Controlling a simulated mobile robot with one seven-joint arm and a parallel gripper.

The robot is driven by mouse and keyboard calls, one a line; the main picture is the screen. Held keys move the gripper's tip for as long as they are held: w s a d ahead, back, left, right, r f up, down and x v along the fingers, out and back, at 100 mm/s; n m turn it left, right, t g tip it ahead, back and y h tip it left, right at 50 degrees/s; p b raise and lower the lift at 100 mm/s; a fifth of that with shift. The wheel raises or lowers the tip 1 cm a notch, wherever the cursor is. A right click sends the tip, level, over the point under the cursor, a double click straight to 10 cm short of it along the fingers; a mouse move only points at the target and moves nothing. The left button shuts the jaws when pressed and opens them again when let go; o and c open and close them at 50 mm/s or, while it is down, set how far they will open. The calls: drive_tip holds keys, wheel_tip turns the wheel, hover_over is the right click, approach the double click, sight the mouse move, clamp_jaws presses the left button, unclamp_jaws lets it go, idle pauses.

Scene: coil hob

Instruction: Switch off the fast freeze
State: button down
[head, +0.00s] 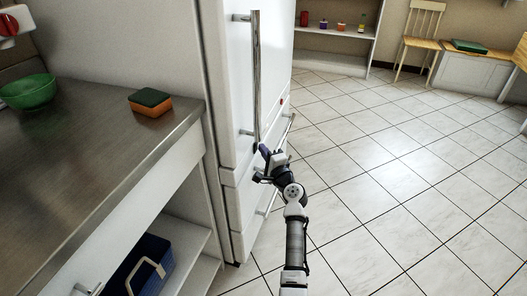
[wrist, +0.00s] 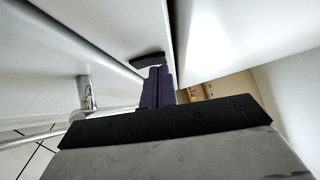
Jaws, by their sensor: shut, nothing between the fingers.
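The tall white fridge-freezer (head: 230,85) stands in the middle of the head view, with a long vertical metal handle (head: 256,70) on its upper door. A small red spot (head: 281,101) shows on its front; I cannot tell whether it is the fast freeze control. My gripper (head: 262,151) is near the lower end of the handle, close to the front. In the wrist view my shut, empty fingers (wrist: 158,73) point at a small dark part (wrist: 148,57) on a white panel; whether they touch it is unclear. No marking is readable.
A steel worktop (head: 110,120) at left bears a green bowl (head: 29,91) and an orange-green sponge (head: 150,102). A blue basket (head: 150,270) sits on the shelf below. Lower drawer handles (head: 268,200) stick out near my arm. Tiled floor (head: 390,180) at right is clear.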

drive_tip(key=shift+a, duration=0.15)
idle(0.3)
drive_tip(key=shift+w+a+r, duration=0.1)
drive_tip(key=shift+w+a, duration=0.05)
drive_tip(key=shift+a, duration=0.05)
drive_tip(key=shift+d, duration=0.1)
